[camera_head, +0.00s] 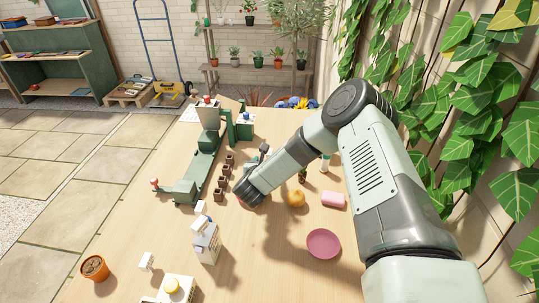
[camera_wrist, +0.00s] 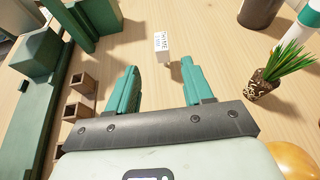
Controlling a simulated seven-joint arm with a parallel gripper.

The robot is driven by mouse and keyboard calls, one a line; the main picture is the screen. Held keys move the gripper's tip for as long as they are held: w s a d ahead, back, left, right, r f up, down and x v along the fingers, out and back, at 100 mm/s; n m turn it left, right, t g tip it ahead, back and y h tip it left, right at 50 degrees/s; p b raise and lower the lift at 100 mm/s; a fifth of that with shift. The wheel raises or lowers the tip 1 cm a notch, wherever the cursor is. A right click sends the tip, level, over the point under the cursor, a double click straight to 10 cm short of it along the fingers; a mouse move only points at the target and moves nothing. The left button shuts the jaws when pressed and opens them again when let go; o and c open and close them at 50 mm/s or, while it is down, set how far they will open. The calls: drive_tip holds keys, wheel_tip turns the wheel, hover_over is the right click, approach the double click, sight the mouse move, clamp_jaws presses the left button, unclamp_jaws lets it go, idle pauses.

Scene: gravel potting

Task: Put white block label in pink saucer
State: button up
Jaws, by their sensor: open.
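A small white block label (camera_wrist: 162,46) with dark printed text lies on the table in the wrist view, just beyond the gap between my fingertips. My gripper (camera_wrist: 160,66) is open and empty, with its two teal fingers apart on either side of a line toward the label. I cannot make out this label in the head view, near my wrist. The pink saucer (camera_head: 323,243) lies empty on the table at the front right in the head view. Another small white block (camera_head: 146,261) stands at the front left; any print on it cannot be read.
A green machine (camera_head: 203,165) and small brown pots (camera_head: 222,182) stand left of my gripper. A small plant (camera_wrist: 264,75) stands to its right.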

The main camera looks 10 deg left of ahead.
drive_tip(key=shift+w+d+f, duration=0.1)
drive_tip(key=shift+f, duration=0.3)
drive_tip(key=x, duration=0.4)
drive_tip(key=shift+w+f, duration=0.1)
drive_tip(key=shift+w, duration=0.2)
drive_tip(key=shift+r+x, duration=0.2)
drive_tip(key=shift+x, duration=2.7)
drive_tip(key=shift+d, duration=0.1)
drive_tip(key=shift+r, duration=0.1)
clamp_jaws()
